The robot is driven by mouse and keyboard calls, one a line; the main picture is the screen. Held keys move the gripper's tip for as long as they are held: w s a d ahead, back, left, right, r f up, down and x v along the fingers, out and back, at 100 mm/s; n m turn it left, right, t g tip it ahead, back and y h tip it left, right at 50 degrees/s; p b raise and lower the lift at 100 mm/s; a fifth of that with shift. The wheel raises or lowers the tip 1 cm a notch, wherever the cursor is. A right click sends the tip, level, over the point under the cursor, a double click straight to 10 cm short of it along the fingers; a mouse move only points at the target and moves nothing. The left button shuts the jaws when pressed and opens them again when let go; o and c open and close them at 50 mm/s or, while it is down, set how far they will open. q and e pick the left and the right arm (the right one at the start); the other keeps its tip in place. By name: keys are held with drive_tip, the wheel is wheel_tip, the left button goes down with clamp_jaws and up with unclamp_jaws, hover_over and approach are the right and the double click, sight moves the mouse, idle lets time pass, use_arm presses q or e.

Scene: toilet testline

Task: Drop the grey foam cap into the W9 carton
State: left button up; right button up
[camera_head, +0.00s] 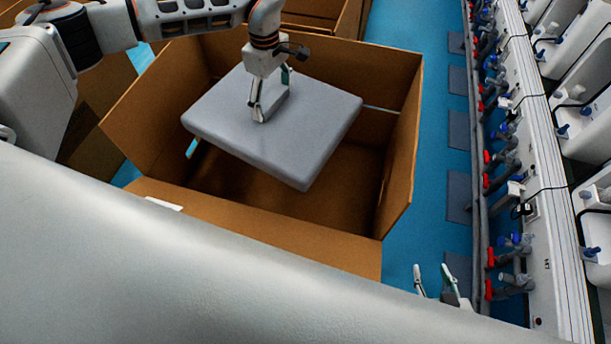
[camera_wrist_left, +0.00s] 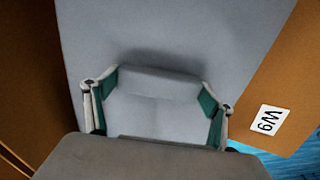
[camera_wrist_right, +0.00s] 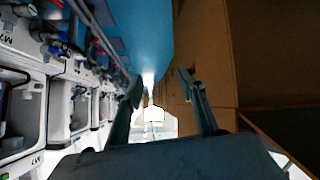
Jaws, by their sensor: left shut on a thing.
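The grey foam cap (camera_head: 310,130) is a flat square slab with a raised block on top. It hangs slightly tilted within the open mouth of a brown carton (camera_head: 270,228) in the head view. My left gripper (camera_head: 265,108) is shut on the raised block of the cap. In the left wrist view the fingers (camera_wrist_left: 155,105) sit on both sides of that block, and a W9 label (camera_wrist_left: 269,120) shows on the carton wall. My right gripper (camera_head: 440,285) is empty and open outside the carton's near right corner; its spread fingers (camera_wrist_right: 160,90) show in the right wrist view.
More brown cartons (camera_head: 320,15) stand behind. A line of toilet units with red and blue valves (camera_head: 490,180) runs along the right. A strip of blue floor (camera_head: 435,130) lies free between the carton and the line.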

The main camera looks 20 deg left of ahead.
sight(276, 112)
use_arm(q)
drive_tip(key=shift+w+d, duration=0.2)
drive_tip(key=shift+w, duration=0.2)
drive_tip(key=shift+s+f, duration=0.2)
drive_tip(key=shift+f, duration=0.55)
wheel_tip(276, 112, down, 2)
drive_tip(key=shift+f+b, duration=0.1)
drive_tip(key=shift+b, duration=0.7)
drive_tip(key=shift+f+b, duration=0.8)
drive_tip(key=shift+f, duration=0.1)
drive_tip(key=shift+w+f, duration=0.1)
drive_tip(key=shift+f, duration=0.15)
drive_tip(key=shift+r, duration=0.1)
use_arm(e)
drive_tip(key=a, duration=0.1)
drive_tip(key=w+a+y, duration=0.1)
drive_tip(key=shift+w+a+f, duration=0.15)
drive_tip(key=shift+w+a, duration=0.05)
drive_tip(key=shift+a, duration=0.2)
